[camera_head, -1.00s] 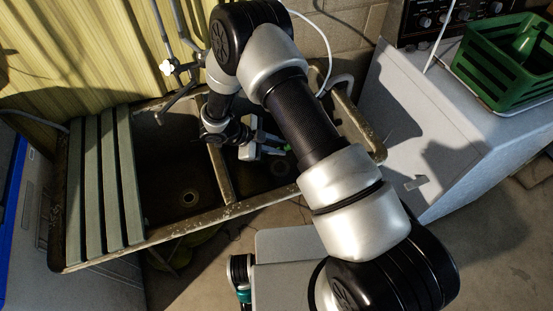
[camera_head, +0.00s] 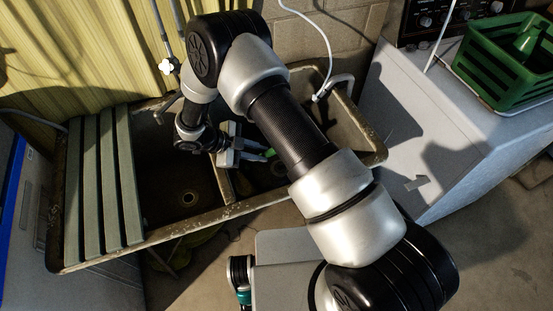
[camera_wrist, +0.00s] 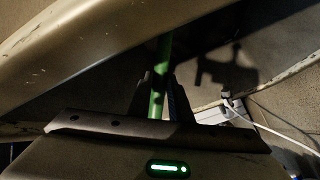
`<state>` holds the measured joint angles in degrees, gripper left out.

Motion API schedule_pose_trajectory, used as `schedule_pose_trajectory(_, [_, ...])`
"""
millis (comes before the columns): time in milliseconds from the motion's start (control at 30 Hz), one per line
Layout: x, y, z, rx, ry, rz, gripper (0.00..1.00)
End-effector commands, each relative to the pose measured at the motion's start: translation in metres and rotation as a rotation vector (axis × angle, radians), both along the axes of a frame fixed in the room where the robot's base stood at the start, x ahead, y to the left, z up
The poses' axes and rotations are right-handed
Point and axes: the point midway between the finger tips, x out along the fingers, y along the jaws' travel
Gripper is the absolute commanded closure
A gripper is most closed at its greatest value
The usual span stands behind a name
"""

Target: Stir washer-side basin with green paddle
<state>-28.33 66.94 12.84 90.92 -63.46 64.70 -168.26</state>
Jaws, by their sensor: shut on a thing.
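My gripper (camera_head: 266,153) is over the washer-side basin (camera_head: 345,122), the right half of the double sink, close to the divider (camera_head: 224,182). It is shut on the green paddle, whose green part (camera_head: 271,152) shows as a small patch at the fingertips in the head view. In the wrist view the green shaft (camera_wrist: 160,75) stands between the dark fingers and runs up the picture. The paddle's lower end is hidden, so I cannot tell how deep it reaches. My arm covers part of the basin.
The left basin (camera_head: 180,180) is empty, with slats (camera_head: 105,180) across its left side. A faucet with a white knob (camera_head: 166,67) stands behind. A white hose (camera_head: 322,94) hangs at the right basin's back. The white washer (camera_head: 405,120) stands right, bearing a green basket (camera_head: 500,65).

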Motion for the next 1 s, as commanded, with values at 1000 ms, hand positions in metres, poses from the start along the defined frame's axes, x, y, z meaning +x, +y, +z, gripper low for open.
schedule_pose_trajectory(1000, [-0.031,0.004,0.063,0.001,-0.001,0.001,1.0])
